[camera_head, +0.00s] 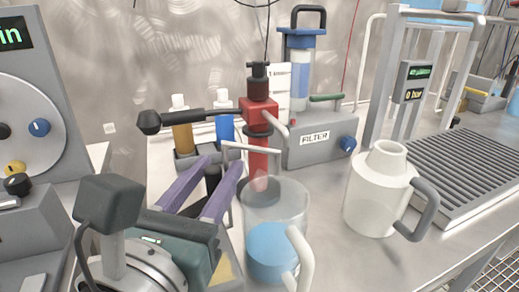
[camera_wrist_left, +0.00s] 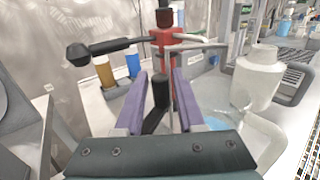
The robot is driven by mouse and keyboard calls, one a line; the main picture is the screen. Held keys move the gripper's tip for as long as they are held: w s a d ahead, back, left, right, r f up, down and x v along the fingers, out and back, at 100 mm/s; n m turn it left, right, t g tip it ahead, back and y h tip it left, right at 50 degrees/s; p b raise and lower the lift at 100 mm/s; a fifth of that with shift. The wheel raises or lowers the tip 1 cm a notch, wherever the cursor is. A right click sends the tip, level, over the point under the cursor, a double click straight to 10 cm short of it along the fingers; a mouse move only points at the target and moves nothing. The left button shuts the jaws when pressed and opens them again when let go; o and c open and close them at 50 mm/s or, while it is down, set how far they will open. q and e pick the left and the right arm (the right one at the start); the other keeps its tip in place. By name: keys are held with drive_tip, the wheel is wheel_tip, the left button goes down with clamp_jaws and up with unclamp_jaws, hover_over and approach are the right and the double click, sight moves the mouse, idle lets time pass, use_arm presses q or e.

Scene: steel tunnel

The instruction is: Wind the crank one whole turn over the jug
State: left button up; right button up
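A red hand pump (camera_head: 259,113) stands at the middle, with a black lever ending in a ball knob pointing left. The crank's black grip (camera_wrist_left: 158,92) hangs down between the purple fingers of my left gripper (camera_head: 220,163), which is open, with small gaps showing beside the grip in the left wrist view. A clear jug (camera_head: 290,202) with blue liquid and a white handle stands in front of the pump. My right gripper is not in view.
A grey FILTER box (camera_head: 318,139) is behind the pump. Orange (camera_head: 182,132) and blue (camera_head: 225,130) bottles stand close behind the fingers. A dial machine (camera_head: 40,110) is at the left.

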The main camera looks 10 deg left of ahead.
use_arm(q)
clamp_jaws()
idle(0.3)
drive_tip(key=shift+s+d+m+h, duration=0.1)
drive_tip(key=shift+d+m+h, duration=0.1)
drive_tip(key=shift+m+h, duration=0.7)
drive_tip(key=shift+o, duration=1.7)
unclamp_jaws()
drive_tip(key=shift+s, duration=0.1)
drive_tip(key=s, duration=0.3)
drive_tip(key=s+a, duration=0.1)
drive_tip(key=s, duration=0.5)
drive_tip(key=shift+s+a, duration=0.25)
drive_tip(key=shift+s, duration=0.15)
